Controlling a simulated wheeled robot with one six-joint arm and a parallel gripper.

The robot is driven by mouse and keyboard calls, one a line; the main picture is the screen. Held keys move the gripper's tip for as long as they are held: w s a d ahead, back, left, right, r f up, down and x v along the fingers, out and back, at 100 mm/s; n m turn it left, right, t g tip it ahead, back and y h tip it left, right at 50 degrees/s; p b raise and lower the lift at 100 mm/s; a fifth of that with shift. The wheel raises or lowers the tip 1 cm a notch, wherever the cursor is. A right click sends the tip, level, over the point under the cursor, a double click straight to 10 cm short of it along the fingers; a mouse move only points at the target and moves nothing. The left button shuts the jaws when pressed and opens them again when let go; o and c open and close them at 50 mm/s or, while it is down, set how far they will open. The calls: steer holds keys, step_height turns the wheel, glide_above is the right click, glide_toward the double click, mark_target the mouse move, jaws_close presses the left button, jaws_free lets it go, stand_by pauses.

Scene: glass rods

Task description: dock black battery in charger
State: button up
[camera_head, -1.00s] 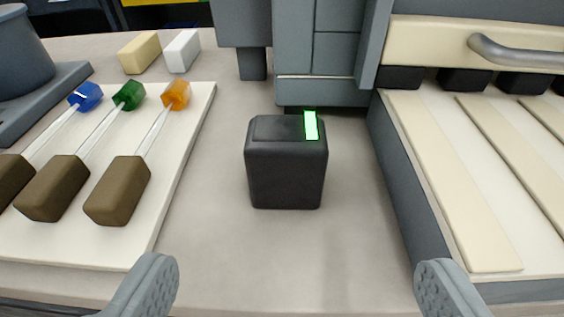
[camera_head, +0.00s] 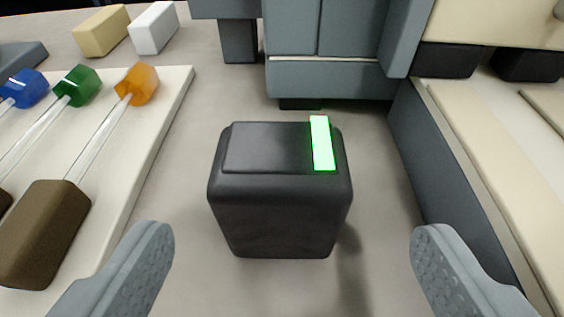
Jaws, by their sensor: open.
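The black battery (camera_head: 275,205) stands upright on the grey tabletop in the middle of the head camera view. It is a dark block with rounded edges and a lit green strip on its top right. My gripper (camera_head: 290,250) is open and empty. Its two grey fingers are spread wide at the bottom left and bottom right, one to each side of the battery, and do not touch it. I cannot tell which thing is the charger; a grey-blue machine (camera_head: 325,78) stands behind the battery.
At left, a white board (camera_head: 172,115) bears rods with blue, green and orange tips and brown blocks. A yellow block (camera_head: 101,31) and a white block (camera_head: 154,28) lie behind it. At right is a low grey-sided frame (camera_head: 440,165) with cream slats. Bare table surrounds the battery.

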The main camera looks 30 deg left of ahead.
mark_target(285, 219)
steer(key=shift+x, duration=4.3)
steer(key=shift+s+a, duration=0.15)
steer(key=shift+a, duration=0.05)
